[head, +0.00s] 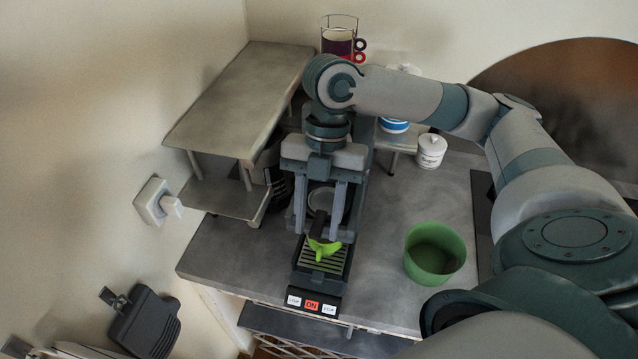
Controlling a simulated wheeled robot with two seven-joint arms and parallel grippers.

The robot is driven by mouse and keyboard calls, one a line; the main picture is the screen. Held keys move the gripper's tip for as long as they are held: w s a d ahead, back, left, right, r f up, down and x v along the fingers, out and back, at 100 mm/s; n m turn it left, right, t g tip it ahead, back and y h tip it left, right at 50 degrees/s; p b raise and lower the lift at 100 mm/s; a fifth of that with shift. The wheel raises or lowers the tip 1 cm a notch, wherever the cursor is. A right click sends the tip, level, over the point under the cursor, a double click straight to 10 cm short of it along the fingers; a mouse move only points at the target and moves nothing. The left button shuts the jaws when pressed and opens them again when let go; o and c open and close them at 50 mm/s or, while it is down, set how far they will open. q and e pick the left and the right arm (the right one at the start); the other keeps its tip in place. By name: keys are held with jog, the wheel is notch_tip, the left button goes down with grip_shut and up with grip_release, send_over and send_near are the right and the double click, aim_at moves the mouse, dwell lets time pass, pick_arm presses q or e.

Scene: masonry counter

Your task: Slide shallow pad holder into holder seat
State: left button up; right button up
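My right gripper (318,226) reaches down in front of the coffee machine (361,192), fingers pointing down and spread apart. A dark handle (318,224) shows between the fingers, with gaps visible at its sides. A bright green piece (323,249), apparently the pad holder's, is at the lower end of this handle, over the slatted drip tray (322,265). I cannot tell whether it rests on the tray or is above it. The holder seat is hidden behind my gripper and arm. My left gripper is out of view.
A green bowl (435,254) stands on the counter to the right. A metal shelf (240,95) is at the left. A white lidded jar (431,151) and a cup rack (339,38) are behind. Machine buttons (312,305) face the front edge. Counter between machine and bowl is clear.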

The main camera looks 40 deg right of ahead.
aim_at(325, 208)
jog(key=shift+w+r, duration=0.1)
jog(key=b+v, duration=0.3)
jog(key=v, duration=1.4)
jog(key=shift+b, duration=0.4)
dwell(0.3)
